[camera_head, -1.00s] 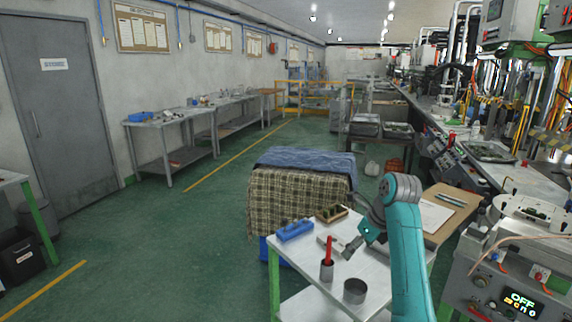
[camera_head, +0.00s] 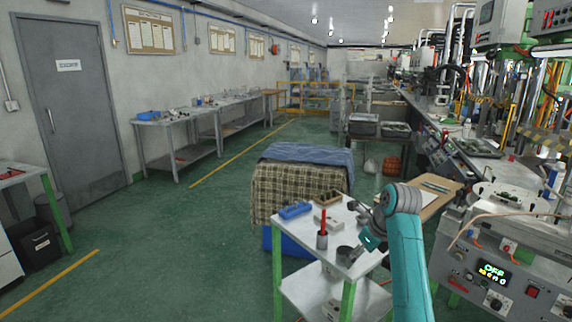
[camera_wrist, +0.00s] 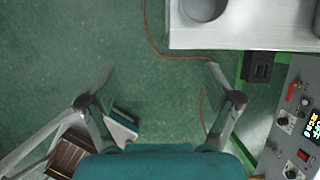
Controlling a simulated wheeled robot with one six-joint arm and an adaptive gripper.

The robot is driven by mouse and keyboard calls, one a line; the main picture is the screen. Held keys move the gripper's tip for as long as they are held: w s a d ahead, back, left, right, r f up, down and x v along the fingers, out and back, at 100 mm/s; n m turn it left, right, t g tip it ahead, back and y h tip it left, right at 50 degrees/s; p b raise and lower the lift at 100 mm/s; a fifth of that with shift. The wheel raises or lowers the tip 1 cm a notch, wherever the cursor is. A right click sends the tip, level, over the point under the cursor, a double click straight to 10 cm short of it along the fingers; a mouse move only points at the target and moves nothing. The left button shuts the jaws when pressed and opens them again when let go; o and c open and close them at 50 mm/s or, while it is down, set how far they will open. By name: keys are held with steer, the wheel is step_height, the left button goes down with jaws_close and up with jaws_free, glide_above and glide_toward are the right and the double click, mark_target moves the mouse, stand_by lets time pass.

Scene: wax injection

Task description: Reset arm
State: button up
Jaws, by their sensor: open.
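My gripper (camera_wrist: 160,72) is open and empty in the wrist view, its two fingers spread wide over the green floor. In the head view, it hangs from my teal arm near the right side of a white-topped table (camera_head: 290,249) with green legs. The table's corner also shows at the upper right of the wrist view (camera_wrist: 240,38), with a round grey cup (camera_wrist: 203,8) on it, apart from the fingers. In the head view my gripper partly overlaps that cup, so its fingertips are hard to make out.
On the table stand a blue tray (camera_head: 295,211) and a cup with a red-handled tool (camera_head: 322,237). A cloth-covered stack (camera_head: 290,190) stands behind. A control machine (camera_head: 500,270) is close at the right. Open floor (camera_head: 190,250) lies to the left.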

steer(key=s+a+f+n+t, duration=0.1)
steer(key=s+f+n, duration=0.25)
steer(key=f, duration=0.75)
steer(key=s+a+f+n+t, duration=0.15)
steer(key=s+f, duration=0.35)
steer(key=f, duration=0.6)
steer(key=s+f+n+t+h, duration=0.1)
steer(key=s+f+n, duration=0.4)
steer(key=s, duration=0.4)
steer(key=s+f+n+t+h, duration=0.1)
steer(key=s+f+n+t, duration=0.1)
steer(key=s+f, duration=0.55)
steer(key=s+r+n+t, duration=0.15)
steer(key=s+n, duration=0.25)
steer(key=s, duration=0.7)
steer(key=s+r+n+t, duration=0.1)
steer(key=s+r+n, duration=0.25)
steer(key=s, duration=0.85)
steer(key=s+r+n+t, duration=0.3)
steer(key=s+r+n, duration=0.5)
steer(key=s+r, duration=0.7)
steer(key=shift+d+r+n+h, duration=0.35)
steer(key=shift+d+r+h, duration=0.05)
steer(key=shift+r, duration=0.15)
